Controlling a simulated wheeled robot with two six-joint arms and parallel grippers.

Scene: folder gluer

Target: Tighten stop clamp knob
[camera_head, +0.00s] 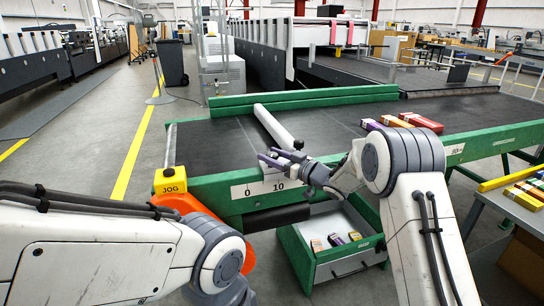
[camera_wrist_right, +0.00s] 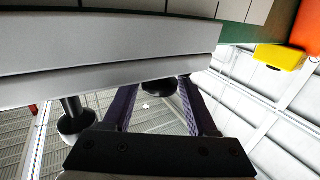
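The stop bar (camera_head: 273,127) is a pale rounded bar lying across the dark belt. My right gripper (camera_head: 275,160) is at its near end, by the front edge. In the right wrist view, a dark round knob (camera_wrist_right: 158,88) sits under a pale bar, between the purple fingers of my right gripper (camera_wrist_right: 157,92). The fingers stand apart with the knob nearly filling the gap. I cannot tell if they touch it. A second dark knob (camera_wrist_right: 75,122) hangs to the left, outside the fingers. My left gripper is out of view.
A ruler strip (camera_head: 262,187) marked 0 and 10 runs along the green front rail. A yellow JOG box (camera_head: 170,180) stands at its left. An open green drawer (camera_head: 330,262) with small boxes juts out below. Several cartons (camera_head: 420,122) lie on the belt at right.

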